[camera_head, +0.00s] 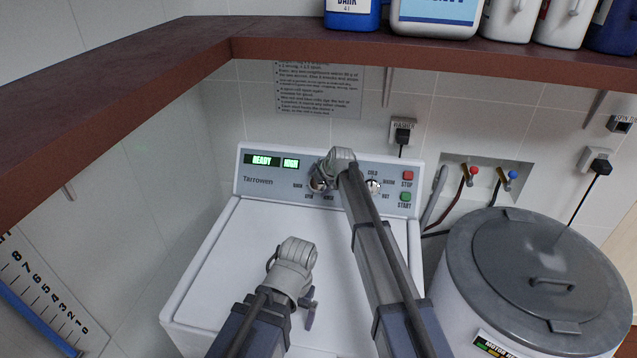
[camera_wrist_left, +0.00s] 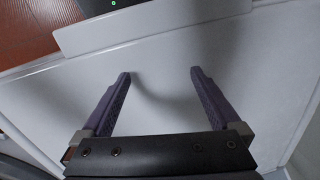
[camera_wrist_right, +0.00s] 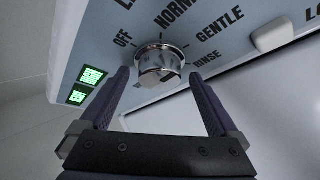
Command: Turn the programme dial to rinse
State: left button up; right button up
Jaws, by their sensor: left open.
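The programme dial (camera_wrist_right: 160,66) is a chrome knob on the washer's panel, ringed by OFF, NORMAL, GENTLE and RINSE (camera_wrist_right: 207,58) in the right wrist view. A small mark at its top seems to face NORMAL. In the head view the dial (camera_head: 317,186) is partly covered by my right gripper (camera_head: 325,178). That gripper (camera_wrist_right: 160,76) is open, its fingertips at either side of the dial's near end; I cannot tell whether they touch it. My left gripper (camera_head: 291,288) is open and empty above the washer's white lid (camera_wrist_left: 160,100).
The panel has a READY display (camera_head: 262,160), a temperature dial (camera_head: 373,187), a red STOP button (camera_head: 407,175) and a green START button (camera_head: 405,197). A brown shelf (camera_head: 430,58) with bottles overhangs the washer. A grey-lidded tub (camera_head: 520,262) stands at right.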

pick_arm(q)
notch_tip(320, 180, up, 6)
jog(key=p, duration=0.6)
pick_arm(e)
jog(key=v, duration=0.7)
jog(key=shift+s+r, duration=0.2)
jog(key=shift+r, duration=0.1)
jog(key=shift+d, duration=0.15)
pick_arm(q)
notch_tip(320, 180, down, 4)
jog(key=b, duration=0.3)
jog(key=shift+r+b, duration=0.2)
jog(key=shift+b, duration=0.1)
pick_arm(e)
jog(key=w+a+f+n+h, duration=0.1)
jog(key=f+n, duration=0.1)
jog(key=w+a+f+n+g+h, duration=0.1)
jog(key=w+f+n, duration=0.1)
jog(key=w+a+f+n+g+h, duration=0.1)
jog(key=f+n+h, duration=0.1)
jog(key=n, duration=0.1)
jog(key=shift+w+f, duration=0.3)
jog(key=shift+w, duration=0.05)
